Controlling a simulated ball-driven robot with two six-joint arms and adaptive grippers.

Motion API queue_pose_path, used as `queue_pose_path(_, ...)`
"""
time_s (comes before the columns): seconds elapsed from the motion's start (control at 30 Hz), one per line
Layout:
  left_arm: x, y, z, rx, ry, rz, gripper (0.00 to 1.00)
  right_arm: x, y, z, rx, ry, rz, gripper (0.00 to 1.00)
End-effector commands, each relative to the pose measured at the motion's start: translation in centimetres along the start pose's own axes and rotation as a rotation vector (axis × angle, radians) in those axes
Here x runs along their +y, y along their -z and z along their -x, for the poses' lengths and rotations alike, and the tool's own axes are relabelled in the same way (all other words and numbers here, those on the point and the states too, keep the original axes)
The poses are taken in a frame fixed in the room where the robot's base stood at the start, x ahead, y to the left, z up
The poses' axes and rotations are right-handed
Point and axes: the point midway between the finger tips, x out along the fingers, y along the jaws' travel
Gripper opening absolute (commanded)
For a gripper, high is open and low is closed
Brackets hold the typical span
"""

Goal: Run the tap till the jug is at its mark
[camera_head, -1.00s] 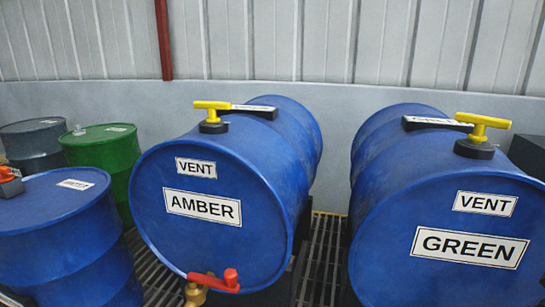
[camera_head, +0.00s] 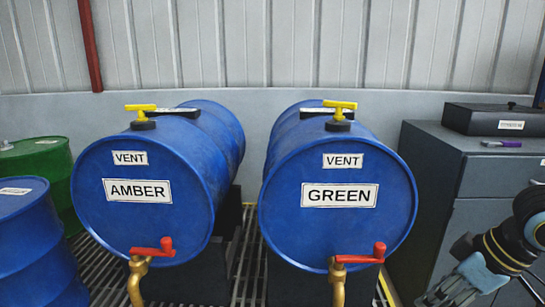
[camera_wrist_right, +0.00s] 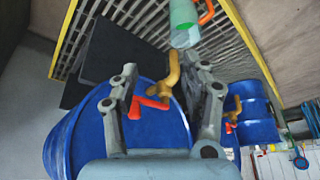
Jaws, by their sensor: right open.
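Two blue drums lie on their sides in the head view, labelled AMBER (camera_head: 138,225) and GREEN (camera_head: 338,235). Each has a brass tap with a red lever, the AMBER tap (camera_head: 137,284) and the GREEN tap (camera_head: 338,285), and a yellow vent handle on top. Both red levers lie crosswise. A pale green jug (camera_wrist_right: 184,22) with an orange handle shows in the right wrist view; its mark and level cannot be made out. My right gripper (camera_wrist_right: 162,85) is open and empty; a drum and its tap appear beyond its fingers. My left gripper is out of view.
A grey cabinet (camera_head: 430,180) stands right of the GREEN drum, with a black case (camera_head: 490,118) and a purple marker (camera_head: 503,144) on top. Upright blue (camera_head: 35,250) and green (camera_head: 45,165) drums stand at left. Grating (camera_head: 240,265) runs between the drums.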

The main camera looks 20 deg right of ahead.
Motion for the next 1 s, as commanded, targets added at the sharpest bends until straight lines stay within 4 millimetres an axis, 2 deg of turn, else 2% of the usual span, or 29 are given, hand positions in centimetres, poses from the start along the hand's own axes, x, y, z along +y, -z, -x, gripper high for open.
queue_pose_path(0.13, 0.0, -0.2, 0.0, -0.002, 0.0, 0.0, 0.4, -0.3, 0.3, -0.7, 0.032, 0.009, -0.059, 0.47)
queue_pose_path(0.33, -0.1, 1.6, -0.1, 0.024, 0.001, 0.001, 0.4, 1.1, -0.7, -2.5, 0.058, -0.016, -0.165, 0.47)
queue_pose_path(0.47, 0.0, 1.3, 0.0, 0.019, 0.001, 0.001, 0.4, 3.0, -2.4, -4.8, 0.076, -0.057, -0.263, 0.47)
queue_pose_path(0.57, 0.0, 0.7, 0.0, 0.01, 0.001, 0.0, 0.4, 4.4, -4.6, -7.2, 0.084, -0.1, -0.343, 0.47)
queue_pose_path(0.67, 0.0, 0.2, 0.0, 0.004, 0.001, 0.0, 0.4, 5.2, -8.2, -10.5, 0.074, -0.15, -0.433, 0.47)
queue_pose_path(0.77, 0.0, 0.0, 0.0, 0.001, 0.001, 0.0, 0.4, 4.6, -13.3, -14.8, 0.037, -0.199, -0.515, 0.47)
queue_pose_path(0.8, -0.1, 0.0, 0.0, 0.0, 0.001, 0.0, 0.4, 3.6, -15.7, -16.7, 0.011, -0.215, -0.542, 0.47)
queue_pose_path(0.87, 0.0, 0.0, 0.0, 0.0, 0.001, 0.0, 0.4, 1.3, -19.2, -19.4, -0.034, -0.231, -0.569, 0.47)
queue_pose_path(0.9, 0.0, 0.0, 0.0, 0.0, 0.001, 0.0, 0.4, -0.6, -21.5, -21.1, -0.067, -0.236, -0.579, 0.47)
queue_pose_path(0.97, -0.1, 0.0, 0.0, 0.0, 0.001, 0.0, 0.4, -4.0, -24.7, -23.3, -0.12, -0.235, -0.58, 0.47)
queue_pose_path(1.0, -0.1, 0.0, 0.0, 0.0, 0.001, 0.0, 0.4, -6.4, -26.6, -24.6, -0.155, -0.23, -0.573, 0.47)
